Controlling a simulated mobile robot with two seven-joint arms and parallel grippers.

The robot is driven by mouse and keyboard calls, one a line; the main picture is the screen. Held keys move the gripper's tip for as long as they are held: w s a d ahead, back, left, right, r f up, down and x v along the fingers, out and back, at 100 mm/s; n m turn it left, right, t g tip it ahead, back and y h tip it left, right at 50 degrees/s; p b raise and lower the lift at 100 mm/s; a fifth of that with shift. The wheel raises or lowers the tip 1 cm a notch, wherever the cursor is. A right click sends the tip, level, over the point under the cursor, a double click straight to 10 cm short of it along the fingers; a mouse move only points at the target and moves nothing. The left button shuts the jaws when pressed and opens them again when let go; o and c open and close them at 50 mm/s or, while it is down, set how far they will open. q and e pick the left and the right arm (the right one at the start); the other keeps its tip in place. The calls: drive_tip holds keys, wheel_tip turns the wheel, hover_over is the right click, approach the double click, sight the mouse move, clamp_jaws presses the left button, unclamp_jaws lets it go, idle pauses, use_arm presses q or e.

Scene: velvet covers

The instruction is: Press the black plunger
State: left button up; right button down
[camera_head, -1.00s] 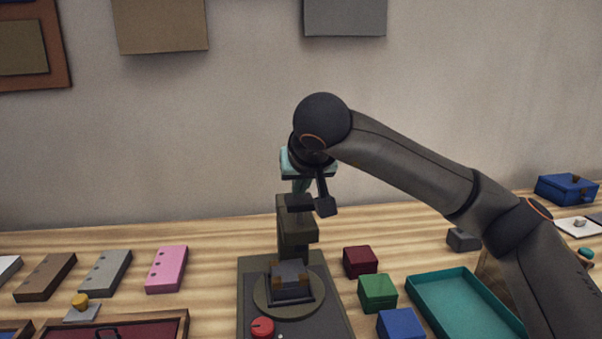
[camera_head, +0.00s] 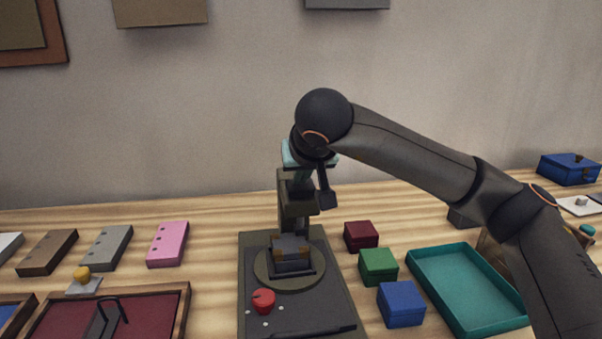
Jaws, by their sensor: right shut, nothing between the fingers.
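A dark press stands on the table on a black base plate (camera_head: 255,320), with a column (camera_head: 285,212) at the back and an arm (camera_head: 300,208) reaching forward over a round plate. A black block (camera_head: 299,189) just above that arm looks like the plunger, though I cannot tell it clearly from gripper parts. My left gripper is out of view.
A red knob (camera_head: 263,301) sits on the base front, and a dark block (camera_head: 291,250) on the round plate. Maroon (camera_head: 361,236), green (camera_head: 378,266) and blue (camera_head: 401,303) cubes and a teal tray (camera_head: 424,283) lie right. A pink block (camera_head: 167,244) and a wooden-framed red tray (camera_head: 187,304) lie left.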

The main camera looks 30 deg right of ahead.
drive_tip(key=shift+s+f, duration=0.1)
drive_tip(key=shift+f, duration=0.3)
wheel_tip(320, 180, up, 5)
drive_tip(key=p, duration=0.3)
drive_tip(key=shift+f+p, duration=0.2)
drive_tip(key=shift+p, duration=0.2)
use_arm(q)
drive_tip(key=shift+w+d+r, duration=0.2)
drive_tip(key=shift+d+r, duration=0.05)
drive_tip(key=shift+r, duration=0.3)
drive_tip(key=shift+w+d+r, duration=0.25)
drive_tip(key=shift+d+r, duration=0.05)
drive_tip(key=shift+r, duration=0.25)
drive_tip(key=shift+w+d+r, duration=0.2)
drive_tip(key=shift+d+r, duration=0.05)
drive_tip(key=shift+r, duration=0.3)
use_arm(e)
drive_tip(key=v, duration=1)
drive_tip(key=shift+r, duration=0.15)
